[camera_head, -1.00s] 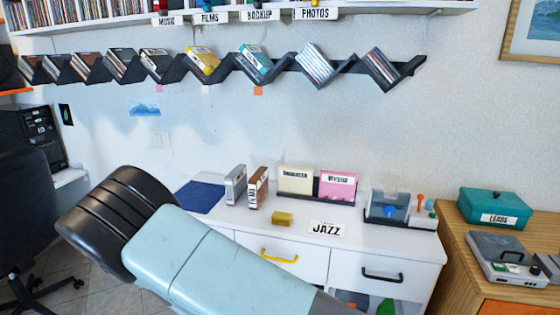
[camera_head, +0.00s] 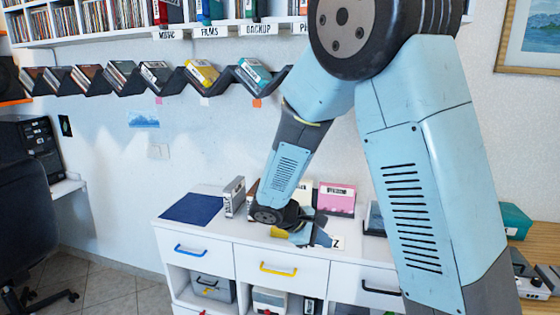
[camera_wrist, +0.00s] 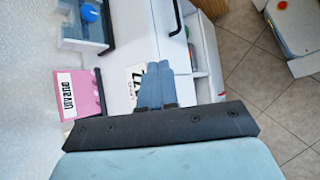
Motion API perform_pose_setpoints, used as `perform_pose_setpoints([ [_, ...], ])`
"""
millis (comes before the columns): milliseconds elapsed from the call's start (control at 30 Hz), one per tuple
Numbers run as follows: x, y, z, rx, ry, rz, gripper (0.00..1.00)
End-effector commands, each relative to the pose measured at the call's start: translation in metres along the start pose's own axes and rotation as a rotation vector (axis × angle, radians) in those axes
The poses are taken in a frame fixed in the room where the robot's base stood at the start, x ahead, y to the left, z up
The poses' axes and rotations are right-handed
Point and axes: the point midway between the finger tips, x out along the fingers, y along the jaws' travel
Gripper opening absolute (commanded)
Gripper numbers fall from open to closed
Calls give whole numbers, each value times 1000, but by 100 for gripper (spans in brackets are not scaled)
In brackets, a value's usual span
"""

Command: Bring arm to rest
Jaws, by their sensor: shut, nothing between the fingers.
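My arm rises at the right of the head view and bends down over the white cabinet (camera_head: 200,233). My gripper (camera_head: 318,228) is above the cabinet top by the yellow block (camera_head: 279,232) and the JAZZ card (camera_head: 336,241), both partly hidden by it. In the wrist view my gripper (camera_wrist: 153,72) has its fingers together with nothing between them. The JAZZ card (camera_wrist: 134,77) lies beyond them, partly covered. I cannot tell whether the gripper touches the cabinet top.
A pink card box (camera_head: 337,198) and a grey case (camera_head: 233,195) stand on the cabinet. A zigzag disc shelf (camera_head: 222,84) hangs on the wall behind. The dark blue mat (camera_head: 192,208) at the left is bare. A chair (camera_head: 25,225) stands at the far left.

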Motion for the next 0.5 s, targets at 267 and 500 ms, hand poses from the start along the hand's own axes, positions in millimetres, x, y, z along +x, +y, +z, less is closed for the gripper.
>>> perform_pose_setpoints([
  [267, -10, 11, 71, 241, 98, -183, 0],
  [500, -22, 12, 128, 446, 188, -312, 0],
])
